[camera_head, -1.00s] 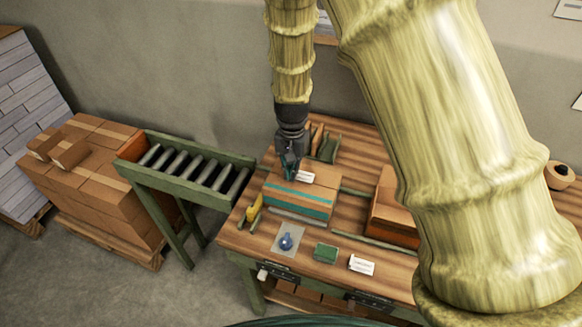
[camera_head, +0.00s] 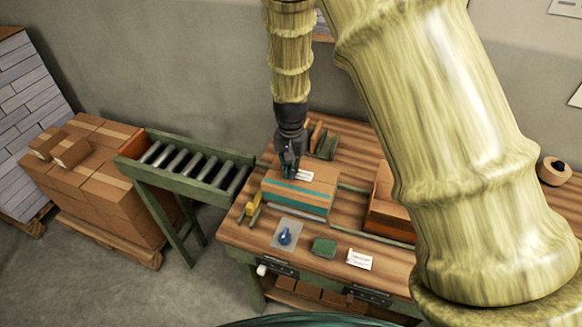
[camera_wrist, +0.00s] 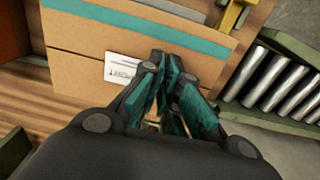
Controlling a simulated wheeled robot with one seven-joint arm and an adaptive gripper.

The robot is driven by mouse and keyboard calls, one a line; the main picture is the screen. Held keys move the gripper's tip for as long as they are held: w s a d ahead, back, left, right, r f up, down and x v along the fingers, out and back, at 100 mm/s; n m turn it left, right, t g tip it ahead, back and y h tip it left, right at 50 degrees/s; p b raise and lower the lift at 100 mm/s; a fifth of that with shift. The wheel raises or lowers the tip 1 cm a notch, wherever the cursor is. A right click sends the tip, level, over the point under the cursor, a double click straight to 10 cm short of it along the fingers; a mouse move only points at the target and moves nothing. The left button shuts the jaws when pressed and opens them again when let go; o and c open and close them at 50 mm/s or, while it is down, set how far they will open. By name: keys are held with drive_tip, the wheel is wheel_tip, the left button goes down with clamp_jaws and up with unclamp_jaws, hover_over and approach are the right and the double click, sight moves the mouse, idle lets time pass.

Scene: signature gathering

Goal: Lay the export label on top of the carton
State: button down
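The export label (camera_head: 304,176) is a small white card with dark print. It lies at or just over the top of the brown carton (camera_head: 318,190), which has a teal stripe. My gripper (camera_head: 289,175) points down over the carton's top. In the wrist view my gripper (camera_wrist: 164,62) has its teal-padded fingertips together at the edge of the label (camera_wrist: 121,72), which sticks out to their left. The carton top (camera_wrist: 75,75) is close beneath. I cannot tell whether the label touches it all over.
On the workbench (camera_head: 240,233) are a blue-handled stamp (camera_head: 285,236) on a grey pad, a green box (camera_head: 324,246) and another white card (camera_head: 359,259). An open carton (camera_head: 384,210) is at right. A roller conveyor (camera_head: 190,165) stands at left.

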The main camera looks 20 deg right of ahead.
drive_tip(key=shift+s, duration=0.2)
drive_tip(key=c, duration=1.6)
unclamp_jaws()
drive_tip(key=shift+w+f, duration=0.1)
drive_tip(key=shift+f, duration=0.05)
drive_tip(key=shift+o, duration=0.2)
wheel_tip(320, 180, up, 12)
